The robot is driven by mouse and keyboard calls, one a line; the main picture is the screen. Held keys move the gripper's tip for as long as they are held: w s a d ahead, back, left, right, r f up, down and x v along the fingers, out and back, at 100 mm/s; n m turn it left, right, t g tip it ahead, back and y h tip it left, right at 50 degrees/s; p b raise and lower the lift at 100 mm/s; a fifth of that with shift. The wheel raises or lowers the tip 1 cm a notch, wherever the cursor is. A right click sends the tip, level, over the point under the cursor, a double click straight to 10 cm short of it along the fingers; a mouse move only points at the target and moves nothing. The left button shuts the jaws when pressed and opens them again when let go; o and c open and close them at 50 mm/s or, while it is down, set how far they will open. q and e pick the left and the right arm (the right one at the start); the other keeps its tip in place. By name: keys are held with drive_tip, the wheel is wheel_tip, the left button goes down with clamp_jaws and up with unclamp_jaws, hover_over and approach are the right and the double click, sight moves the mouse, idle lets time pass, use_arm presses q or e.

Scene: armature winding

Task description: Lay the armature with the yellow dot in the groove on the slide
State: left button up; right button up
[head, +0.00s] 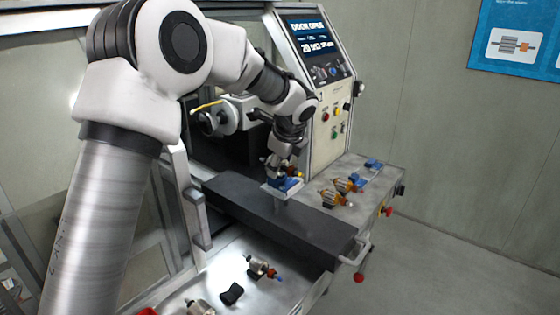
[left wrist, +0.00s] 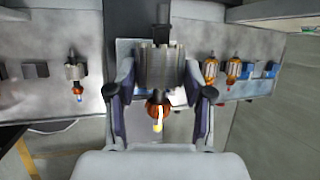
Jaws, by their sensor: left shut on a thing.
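My left gripper (head: 284,168) is low over the dark grey slide (head: 315,228), at a blue-and-white block (head: 283,188) on it. In the left wrist view the gripper (left wrist: 159,95) is shut on an armature (left wrist: 158,68) with a steel core and a copper-coloured end. A yellow tip (left wrist: 157,127) shows on the end nearer the camera. The armature lies in front of the pale blue block (left wrist: 124,47). Whether it touches the groove is hidden by the armature and fingers. My right gripper is in neither view.
Two copper-wound armatures (head: 347,185) and blue blocks (head: 373,163) are on the bench right of the slide. An armature with a blue tip (head: 262,267) and a black block (head: 232,293) lie in front. The control panel (head: 320,50) stands behind.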

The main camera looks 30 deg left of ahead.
use_arm(q)
drive_tip(key=shift+s+d+r, duration=0.2)
drive_tip(key=shift+s+d, duration=0.05)
drive_tip(key=shift+w+a+f, duration=0.35)
drive_tip(key=shift+w+f, duration=0.1)
drive_tip(key=shift+s+d, duration=0.2)
drive_tip(key=shift+s, duration=0.05)
drive_tip(key=shift+w+f, duration=0.1)
drive_tip(key=shift+f, duration=0.15)
drive_tip(key=o, duration=1.5)
drive_tip(key=shift+c, duration=0.2)
